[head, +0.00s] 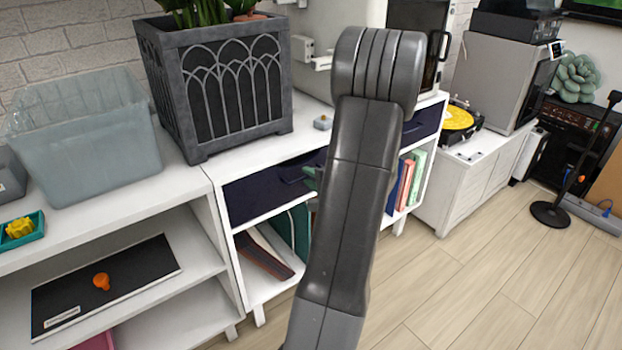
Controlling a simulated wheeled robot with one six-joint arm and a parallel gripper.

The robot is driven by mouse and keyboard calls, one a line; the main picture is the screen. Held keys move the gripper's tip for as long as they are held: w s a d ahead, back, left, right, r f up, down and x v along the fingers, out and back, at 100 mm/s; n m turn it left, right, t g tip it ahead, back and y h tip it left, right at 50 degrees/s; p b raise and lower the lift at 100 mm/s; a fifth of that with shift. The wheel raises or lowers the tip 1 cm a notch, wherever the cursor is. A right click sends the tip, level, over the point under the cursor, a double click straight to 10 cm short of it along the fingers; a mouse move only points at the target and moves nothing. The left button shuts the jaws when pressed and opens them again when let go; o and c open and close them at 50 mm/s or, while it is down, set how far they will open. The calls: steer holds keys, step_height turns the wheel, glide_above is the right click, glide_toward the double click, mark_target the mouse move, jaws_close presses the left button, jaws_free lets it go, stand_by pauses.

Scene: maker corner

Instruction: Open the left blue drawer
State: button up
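The left blue drawer (262,193) is a dark navy front in the white cabinet, below the planter. It looks closed, and its right part is hidden behind my arm. A dark handle (294,174) stands out from its front near the arm. A small grey-green piece (311,179) shows beside the arm in front of the drawer; it may be a tip of my gripper, but I cannot tell. The rest of my gripper is hidden behind the arm, so its opening and any contact with the handle do not show. Another navy drawer (421,124) is to the right.
A dark planter (222,92) and a translucent bin (85,150) stand on the white tops. Open shelves with a black board (130,275) are at left. Books (408,180) stand below the right drawer.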

jaws_close()
steer(key=f+b+v, duration=0.3)
steer(key=v, duration=1.2)
steer(key=s+f+b+v, duration=0.1)
steer(key=f+b+v, duration=0.2)
steer(key=v, duration=1.3)
steer(key=shift+d+f+b, duration=0.2)
steer(key=shift+d+b, duration=0.1)
steer(key=shift+b, duration=0.45)
steer(key=shift+o, duration=1.1)
jaws_free()
steer(key=shift+s+d, duration=0.1)
steer(key=p+v, duration=0.3)
steer(key=v, duration=1)
steer(key=shift+s+d, duration=0.15)
steer(key=shift+s, duration=0.1)
